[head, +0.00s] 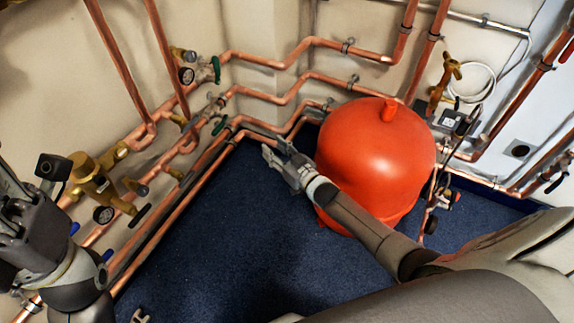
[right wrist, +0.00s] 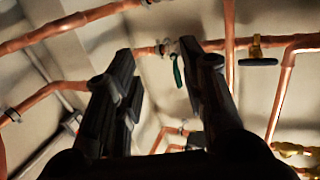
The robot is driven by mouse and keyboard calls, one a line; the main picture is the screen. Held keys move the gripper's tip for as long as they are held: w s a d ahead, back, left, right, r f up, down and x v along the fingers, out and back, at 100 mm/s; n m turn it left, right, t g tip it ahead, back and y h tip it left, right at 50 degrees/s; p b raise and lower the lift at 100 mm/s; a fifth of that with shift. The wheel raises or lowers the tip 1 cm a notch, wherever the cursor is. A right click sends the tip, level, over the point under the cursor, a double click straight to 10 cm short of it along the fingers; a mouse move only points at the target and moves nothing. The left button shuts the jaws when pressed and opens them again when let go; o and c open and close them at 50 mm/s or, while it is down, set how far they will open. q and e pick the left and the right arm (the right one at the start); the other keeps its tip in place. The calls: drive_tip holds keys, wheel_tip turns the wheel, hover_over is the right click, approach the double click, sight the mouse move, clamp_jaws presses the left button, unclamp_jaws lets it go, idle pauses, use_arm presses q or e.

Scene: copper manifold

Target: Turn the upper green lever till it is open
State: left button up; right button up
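The upper green lever (head: 216,69) sits on a valve on the upper copper pipe, left of the room corner, and points roughly along the wall's vertical. A lower green lever (head: 219,127) sits on the pipe below it. My right gripper (head: 273,152) is open and empty over the blue floor, below and right of both levers, touching neither. In the right wrist view a green lever (right wrist: 177,70) hangs beyond the gap between the open fingers; I cannot tell which of the two it is. My left gripper (head: 22,215) is at the left edge, partly cut off; its opening is unclear.
A red tank (head: 375,155) stands right of my right gripper, close to my right forearm. Copper pipes (head: 292,62) with brackets run along both walls. A brass valve with gauge (head: 92,178) is near my left gripper. The blue floor (head: 215,220) between is mostly clear.

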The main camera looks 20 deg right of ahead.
drive_tip(key=shift+g+h, duration=0.6)
drive_tip(key=shift+g, duration=0.2)
drive_tip(key=s+f, duration=0.1)
drive_tip(key=s+f+p, duration=0.2)
drive_tip(key=s+f, duration=0.1)
drive_tip(key=shift+d+f, duration=0.1)
drive_tip(key=shift+d, duration=0.3)
